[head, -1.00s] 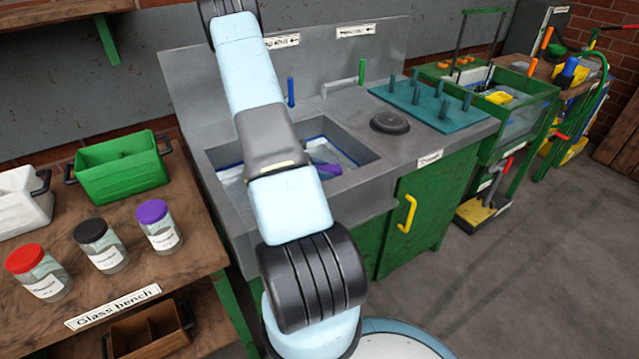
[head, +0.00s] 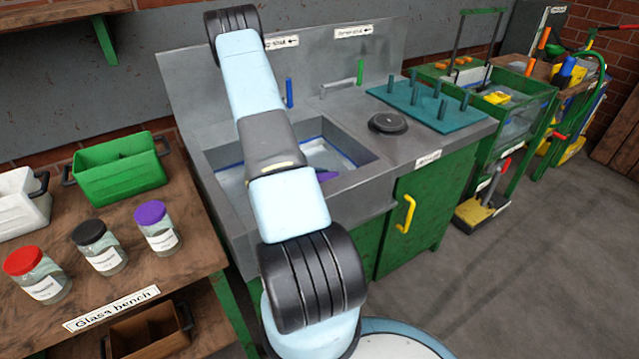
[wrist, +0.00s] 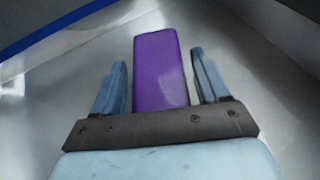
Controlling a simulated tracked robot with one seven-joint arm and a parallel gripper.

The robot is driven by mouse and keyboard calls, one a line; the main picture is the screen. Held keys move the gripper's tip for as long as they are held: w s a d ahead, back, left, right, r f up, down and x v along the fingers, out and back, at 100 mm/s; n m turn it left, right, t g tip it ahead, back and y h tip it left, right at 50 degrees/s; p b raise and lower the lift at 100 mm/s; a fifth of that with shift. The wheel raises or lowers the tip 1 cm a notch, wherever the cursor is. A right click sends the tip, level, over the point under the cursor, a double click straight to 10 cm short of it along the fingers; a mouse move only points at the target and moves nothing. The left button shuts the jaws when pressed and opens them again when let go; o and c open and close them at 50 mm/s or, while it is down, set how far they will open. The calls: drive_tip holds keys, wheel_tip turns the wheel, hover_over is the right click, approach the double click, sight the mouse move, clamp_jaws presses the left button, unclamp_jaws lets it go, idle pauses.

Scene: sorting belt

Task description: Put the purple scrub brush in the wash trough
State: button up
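The purple scrub brush (wrist: 160,72) shows in the wrist view between the two fingers of my gripper (wrist: 161,85). The fingers stand apart, with a gap on each side of the brush, so my gripper is open around it. In the head view only a small purple piece of the brush (head: 326,176) shows beside my arm, inside the wash trough (head: 345,150). The trough is a grey basin with a blue line along its inner walls. My gripper is hidden behind my arm in the head view. Whether the brush rests on the trough floor is hard to tell.
Right of the trough are a black round lid (head: 388,122) and a teal peg board (head: 430,105). A glass bench at left holds a green bin (head: 120,175) and jars with red, black and purple lids. A blue post (head: 289,92) stands behind the trough.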

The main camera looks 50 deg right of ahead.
drive_tip(key=shift+o, duration=0.7)
